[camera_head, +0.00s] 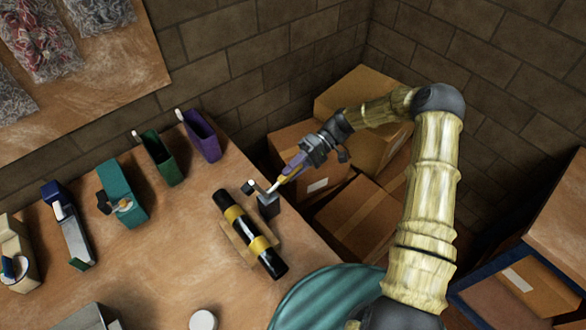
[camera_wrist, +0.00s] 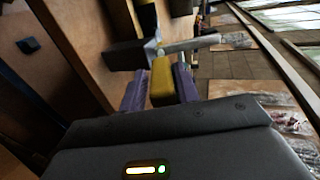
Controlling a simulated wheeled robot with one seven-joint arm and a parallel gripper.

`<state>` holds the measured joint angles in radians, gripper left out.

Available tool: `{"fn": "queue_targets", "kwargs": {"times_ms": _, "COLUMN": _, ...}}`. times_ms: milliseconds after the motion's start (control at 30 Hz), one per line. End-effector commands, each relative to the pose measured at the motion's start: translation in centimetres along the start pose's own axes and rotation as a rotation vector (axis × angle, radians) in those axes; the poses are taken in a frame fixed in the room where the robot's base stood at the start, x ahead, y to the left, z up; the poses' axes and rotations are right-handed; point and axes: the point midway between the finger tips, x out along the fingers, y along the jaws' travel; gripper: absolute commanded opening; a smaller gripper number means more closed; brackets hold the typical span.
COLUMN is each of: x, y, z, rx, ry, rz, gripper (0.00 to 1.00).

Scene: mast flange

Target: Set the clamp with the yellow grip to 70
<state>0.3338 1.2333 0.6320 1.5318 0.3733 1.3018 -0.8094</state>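The clamp (camera_head: 268,204) is a dark grey block at the table's right edge, beside a black cylinder with yellow bands (camera_head: 234,213). A pale metal lever (camera_head: 274,187) rises from it towards my gripper (camera_head: 291,171). In the wrist view the grey clamp block (camera_wrist: 128,54) and a metal rod (camera_wrist: 190,44) show just beyond my fingers. The yellow grip (camera_wrist: 162,82) sits between the two purple fingers of my gripper (camera_wrist: 160,88), which appear to press on both its sides. I cannot read any scale or number on the clamp.
Purple (camera_head: 203,136), green (camera_head: 161,158) and teal (camera_head: 122,193) holders stand along the table's back. A white round thing (camera_head: 203,321) is near the front. Cardboard boxes (camera_head: 362,222) fill the floor right of the table. A brick wall (camera_head: 245,65) is behind.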

Motion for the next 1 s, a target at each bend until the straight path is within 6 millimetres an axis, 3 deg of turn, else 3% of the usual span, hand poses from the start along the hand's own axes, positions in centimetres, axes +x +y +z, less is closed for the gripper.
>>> {"fn": "queue_targets", "kwargs": {"times_ms": 467, "x": -0.7, "y": 0.1, "z": -0.1, "rx": -0.003, "ry": 0.003, "rz": 0.003, "gripper": 0.44}}
{"fn": "queue_targets", "kwargs": {"times_ms": 667, "x": -3.5, "y": 0.2, "z": -0.1, "rx": -0.003, "ry": 0.005, "rz": 0.004, "gripper": 0.44}}
{"fn": "queue_targets", "kwargs": {"times_ms": 1000, "x": -9.8, "y": 0.2, "z": -0.1, "rx": -0.002, "ry": 0.005, "rz": 0.004, "gripper": 0.44}}
